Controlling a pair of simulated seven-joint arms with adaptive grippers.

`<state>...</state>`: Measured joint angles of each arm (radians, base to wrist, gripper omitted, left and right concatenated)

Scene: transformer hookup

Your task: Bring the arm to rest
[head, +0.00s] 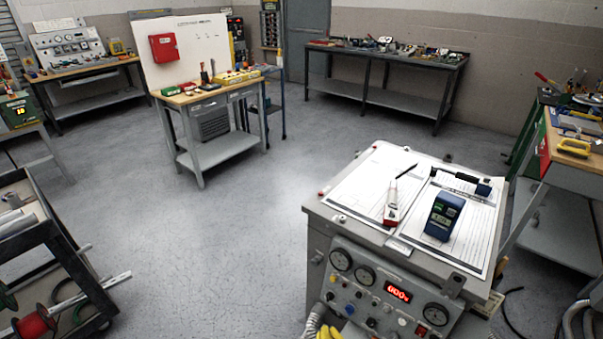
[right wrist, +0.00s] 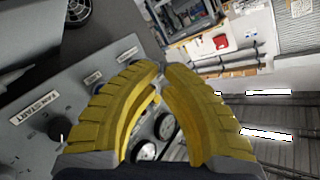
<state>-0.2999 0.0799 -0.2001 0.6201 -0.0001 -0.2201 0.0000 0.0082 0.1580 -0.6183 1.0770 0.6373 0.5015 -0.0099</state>
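My right gripper (head: 328,332) shows only as yellow fingertips at the bottom edge of the head view, low in front of the grey console (head: 320,225). In the right wrist view its two yellow fingers (right wrist: 161,70) curve in until their tips meet or nearly meet. I see nothing held between them. The console's panel with dials, knobs and labels (right wrist: 38,108) lies behind and to the left of the fingers there. My left gripper is not in view.
On the console top lie paper sheets (head: 360,190), a red-and-white tester (head: 391,203), a blue meter (head: 443,215) and a black-handled tool (head: 458,177). A dark cart with cable reels (head: 35,325) stands at lower left. The floor (head: 240,240) between is clear.

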